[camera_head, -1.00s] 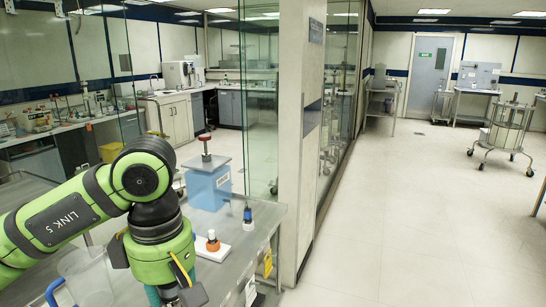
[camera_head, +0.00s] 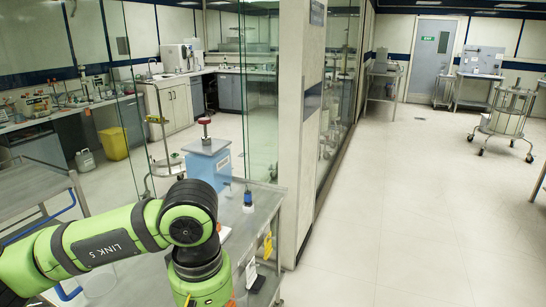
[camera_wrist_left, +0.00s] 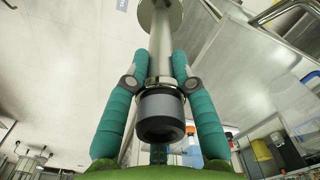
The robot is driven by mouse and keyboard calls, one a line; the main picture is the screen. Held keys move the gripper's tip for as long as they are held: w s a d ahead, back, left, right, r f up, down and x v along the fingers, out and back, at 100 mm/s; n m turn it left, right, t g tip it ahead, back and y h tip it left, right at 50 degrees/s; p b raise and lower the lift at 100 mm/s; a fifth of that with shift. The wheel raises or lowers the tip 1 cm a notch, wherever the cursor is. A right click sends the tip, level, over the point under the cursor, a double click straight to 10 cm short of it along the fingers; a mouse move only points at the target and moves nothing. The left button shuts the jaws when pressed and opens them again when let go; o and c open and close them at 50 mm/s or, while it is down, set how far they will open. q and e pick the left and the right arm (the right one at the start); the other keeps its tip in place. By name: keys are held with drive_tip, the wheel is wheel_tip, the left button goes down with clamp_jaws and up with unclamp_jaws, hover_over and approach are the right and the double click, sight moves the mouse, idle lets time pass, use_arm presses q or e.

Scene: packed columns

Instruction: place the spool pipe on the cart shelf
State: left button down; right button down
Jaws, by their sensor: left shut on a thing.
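In the left wrist view my left gripper (camera_wrist_left: 160,66), with teal fingers, is shut on the spool pipe (camera_wrist_left: 160,42), a grey metal tube with a round flange at its far end. In the head view my green left arm comes in from the left; the gripper and pipe are below the frame. A metal cart shelf (camera_head: 35,188) with a blue handle stands at the left, partly covered by my arm. I cannot tell whether it is the task's cart. My right gripper is not in view.
A metal bench (camera_head: 262,207) beside the arm carries a blue box (camera_head: 208,168) with a red knob, and a small blue-and-black piece (camera_head: 248,203). A white pillar (camera_head: 303,130) and glass walls stand behind.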

use_arm(q)
drive_tip(key=shift+s+f+m, duration=0.3)
drive_tip(key=shift+f+m, duration=0.85)
drive_tip(key=shift+m, duration=0.1)
drive_tip(key=shift+s+f+m, duration=0.35)
drive_tip(key=shift+f+m, duration=0.8)
drive_tip(key=shift+m, duration=0.05)
drive_tip(key=shift+s+f+m, duration=0.3)
drive_tip(key=shift+f+m, duration=0.85)
drive_tip(key=shift+m, duration=0.1)
drive_tip(key=w+a+n, duration=0.1)
drive_tip(key=a+n, duration=0.1)
drive_tip(key=a, duration=0.6)
drive_tip(key=shift+w+a+f+n, duration=0.15)
drive_tip(key=shift+w+f+n, duration=0.1)
drive_tip(key=shift+w+n, duration=0.05)
